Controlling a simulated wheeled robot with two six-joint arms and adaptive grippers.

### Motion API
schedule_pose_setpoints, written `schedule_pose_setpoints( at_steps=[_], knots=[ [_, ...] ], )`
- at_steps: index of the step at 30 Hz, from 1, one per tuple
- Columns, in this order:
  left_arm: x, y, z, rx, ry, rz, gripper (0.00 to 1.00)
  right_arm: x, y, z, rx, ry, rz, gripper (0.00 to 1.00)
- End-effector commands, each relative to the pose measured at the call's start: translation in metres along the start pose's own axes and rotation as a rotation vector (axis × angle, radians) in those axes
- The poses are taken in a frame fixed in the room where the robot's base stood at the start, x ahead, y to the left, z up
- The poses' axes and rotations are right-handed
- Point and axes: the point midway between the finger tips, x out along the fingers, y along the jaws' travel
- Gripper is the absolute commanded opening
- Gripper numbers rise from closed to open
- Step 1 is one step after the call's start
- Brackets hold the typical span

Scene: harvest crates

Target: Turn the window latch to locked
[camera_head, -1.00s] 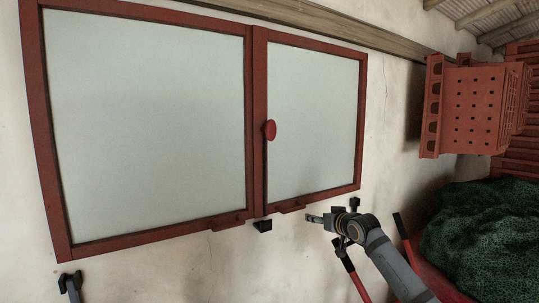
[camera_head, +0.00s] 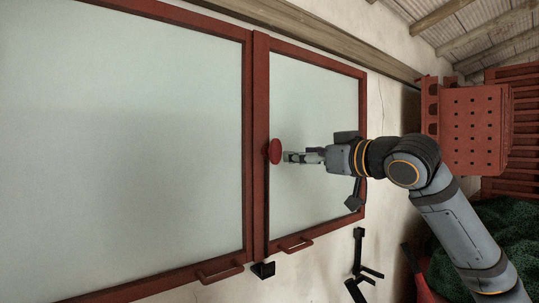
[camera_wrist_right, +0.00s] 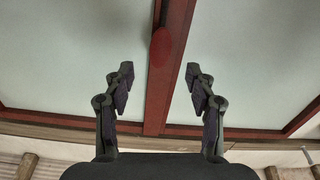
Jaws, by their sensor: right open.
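The window latch (camera_head: 275,151) is a red oval knob on the middle post of the red-framed window (camera_head: 259,100). In the right wrist view the latch (camera_wrist_right: 162,46) lies ahead, between the lines of the two open fingers. My right gripper (camera_head: 290,157) is open and empty, with its fingertips just right of the latch in the head view. It also shows in the right wrist view (camera_wrist_right: 158,82). I cannot tell whether a finger touches the latch. My left gripper is not in view.
Two red handles (camera_head: 220,272) and (camera_head: 297,244) sit on the lower frame. A black bracket (camera_head: 263,270) is below the post. A red crate (camera_head: 475,130) and green netting (camera_head: 505,225) are at the right. A wooden beam (camera_head: 300,36) runs above the window.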

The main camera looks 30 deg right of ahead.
Motion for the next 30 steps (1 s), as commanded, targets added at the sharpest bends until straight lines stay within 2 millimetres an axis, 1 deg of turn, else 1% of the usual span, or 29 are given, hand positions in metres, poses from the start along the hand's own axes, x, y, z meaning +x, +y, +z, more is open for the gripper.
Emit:
schedule_pose_setpoints(
  at_steps=[1, 3, 6, 7, 9, 11, 15, 18, 21, 27, 28, 30],
  knots=[
    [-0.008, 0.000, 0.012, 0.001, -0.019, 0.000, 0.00, 0.005, 0.000, -0.003, 0.002, -0.002, -0.002, 0.56],
    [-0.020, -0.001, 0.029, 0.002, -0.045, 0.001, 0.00, 0.016, 0.000, -0.006, 0.004, -0.003, -0.005, 0.56],
    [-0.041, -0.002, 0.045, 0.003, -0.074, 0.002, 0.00, 0.038, 0.000, -0.009, 0.006, -0.002, -0.007, 0.56],
    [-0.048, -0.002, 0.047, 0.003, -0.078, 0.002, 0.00, 0.045, 0.000, -0.009, 0.007, -0.003, -0.008, 0.56],
    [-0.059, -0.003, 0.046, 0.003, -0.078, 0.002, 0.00, 0.060, 0.000, -0.009, 0.008, -0.003, -0.007, 0.56],
    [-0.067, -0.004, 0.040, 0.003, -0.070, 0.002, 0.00, 0.072, 0.000, -0.008, 0.007, -0.001, -0.006, 0.56],
    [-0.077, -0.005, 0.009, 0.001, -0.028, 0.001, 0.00, 0.092, 0.001, -0.005, 0.006, 0.000, -0.003, 0.56],
    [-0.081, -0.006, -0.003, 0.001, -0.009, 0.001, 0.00, 0.100, 0.000, -0.003, 0.003, 0.001, -0.002, 0.56],
    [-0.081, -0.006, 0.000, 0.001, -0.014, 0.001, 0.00, 0.103, 0.000, -0.001, 0.002, 0.000, -0.001, 0.56],
    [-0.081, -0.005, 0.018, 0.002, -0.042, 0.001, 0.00, 0.104, 0.001, 0.000, 0.001, 0.000, 0.000, 0.56],
    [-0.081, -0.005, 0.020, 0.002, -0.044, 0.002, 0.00, 0.103, 0.000, 0.000, 0.001, 0.000, 0.000, 0.55],
    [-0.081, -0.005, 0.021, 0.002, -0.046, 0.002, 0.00, 0.103, 0.001, 0.000, 0.001, 0.000, 0.000, 0.45]
  ],
)
